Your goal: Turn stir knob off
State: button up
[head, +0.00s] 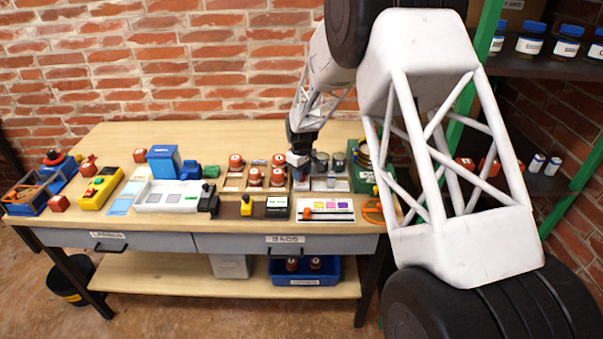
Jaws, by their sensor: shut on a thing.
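My gripper (299,160) is over the right part of the bench, at the end of my arm reaching in from the right. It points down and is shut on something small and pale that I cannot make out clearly. A low grey-white unit (330,184) lies just below and right of it, with two dark cups or beakers (337,160) behind. No stir knob can be told apart at this size; my gripper may hide it.
Several red-capped jars (255,177) stand close left of my gripper. A white panel with coloured patches (325,210) lies at the front edge of the wooden bench (120,140). A green box (362,181) stands to the right. The bench's back left is clear.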

dwell(0.3)
jog(key=o, duration=0.9)
jog(key=shift+o, duration=0.2)
jog(key=shift+r, duration=0.15)
jog(key=shift+r, duration=3.75)
jog(key=shift+r, duration=0.1)
